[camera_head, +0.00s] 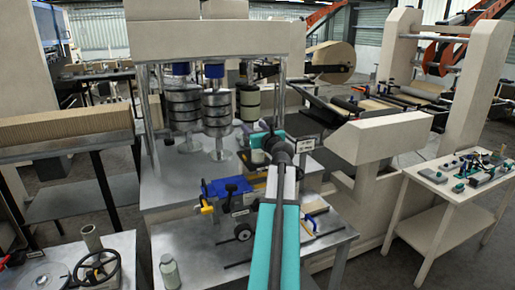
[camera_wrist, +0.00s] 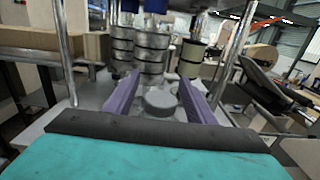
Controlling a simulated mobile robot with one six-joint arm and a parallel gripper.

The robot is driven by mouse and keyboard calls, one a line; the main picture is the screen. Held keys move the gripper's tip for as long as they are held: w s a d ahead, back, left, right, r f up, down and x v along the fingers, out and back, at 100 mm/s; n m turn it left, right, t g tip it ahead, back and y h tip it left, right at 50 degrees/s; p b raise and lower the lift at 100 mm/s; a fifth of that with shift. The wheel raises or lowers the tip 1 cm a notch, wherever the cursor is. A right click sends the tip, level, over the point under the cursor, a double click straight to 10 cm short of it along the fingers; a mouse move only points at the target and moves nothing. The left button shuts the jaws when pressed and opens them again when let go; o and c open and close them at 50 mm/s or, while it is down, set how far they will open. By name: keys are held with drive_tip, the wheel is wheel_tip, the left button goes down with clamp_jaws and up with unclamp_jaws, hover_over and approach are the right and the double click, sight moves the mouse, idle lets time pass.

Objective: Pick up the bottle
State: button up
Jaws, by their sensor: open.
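A small grey-green bottle (camera_head: 169,272) with a narrower neck stands upright at the front left corner of the low metal table (camera_head: 185,240) in the head view. It does not show in the wrist view. My gripper is up and to the right of the bottle, well apart from it, over the machine's metal deck; my teal arm hides its fingers in the head view. In the wrist view my gripper (camera_wrist: 158,88) shows two purple fingers spread apart, with nothing held. A round grey piece (camera_wrist: 160,103) shows between and below the fingers, and I cannot tell whether they touch it.
Stacked metal rollers (camera_head: 183,108) and upright posts stand ahead of my gripper. A blue-topped vise-like device (camera_head: 228,188) sits right of the bottle. A handwheel (camera_head: 97,268) is on the table at left. A tool table (camera_head: 450,185) stands at right.

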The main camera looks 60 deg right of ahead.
idle(0.4)
clamp_jaws()
drive_tip(key=shift+r, duration=0.2)
drive_tip(key=s+a+r+b, duration=0.4)
drive_tip(key=s+a+b, duration=0.2)
drive_tip(key=s+a, duration=0.5)
drive_tip(key=shift+s+r, duration=0.35)
idle(0.8)
idle(0.6)
